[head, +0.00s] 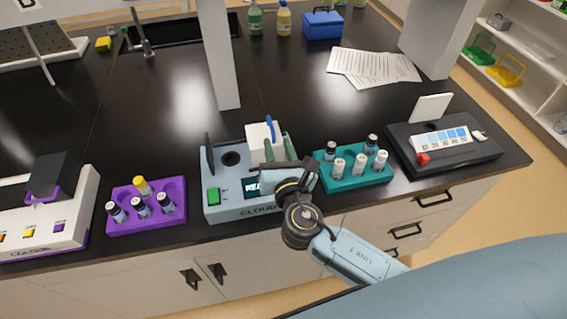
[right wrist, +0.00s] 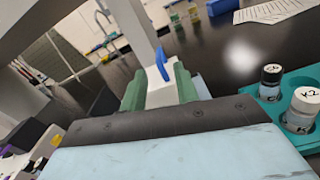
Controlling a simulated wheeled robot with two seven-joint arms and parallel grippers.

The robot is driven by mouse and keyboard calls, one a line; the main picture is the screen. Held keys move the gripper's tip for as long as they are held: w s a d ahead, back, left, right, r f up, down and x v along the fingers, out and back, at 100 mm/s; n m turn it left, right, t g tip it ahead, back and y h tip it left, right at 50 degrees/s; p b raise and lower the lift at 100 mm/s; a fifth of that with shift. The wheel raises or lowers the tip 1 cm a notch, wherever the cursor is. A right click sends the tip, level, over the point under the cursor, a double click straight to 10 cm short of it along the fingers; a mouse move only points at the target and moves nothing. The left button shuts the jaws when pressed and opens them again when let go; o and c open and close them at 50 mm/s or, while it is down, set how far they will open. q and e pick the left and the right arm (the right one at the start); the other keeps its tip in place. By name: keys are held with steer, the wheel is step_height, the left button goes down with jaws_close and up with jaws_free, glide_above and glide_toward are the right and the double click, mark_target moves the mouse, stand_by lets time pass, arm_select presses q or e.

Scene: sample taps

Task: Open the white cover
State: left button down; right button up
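The white cover (head: 257,132) with a blue handle (head: 270,127) is at the back right of the light blue cloud meter (head: 222,205). My right gripper (head: 279,149) reaches over the meter from the front. Its two green fingers stand apart, open, just in front of the cover. In the right wrist view the white cover (right wrist: 161,97) shows between the fingers, with the blue handle (right wrist: 162,66) beyond their tips. I see no clear contact with the handle. The gripper hides part of the meter's right side and the cover's lower part. My left gripper is not in view.
A teal rack (head: 350,183) with several vials stands close right of the gripper. A purple rack (head: 150,222) of vials is left of the meter. A dark upright panel (head: 208,153) rises at the meter's left. A black device (head: 460,160) is farther right. The bench behind is mostly clear.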

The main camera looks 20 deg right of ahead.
steer(key=s, duration=0.5)
steer(key=shift+s+a, duration=0.2)
steer(key=shift+a, duration=0.15)
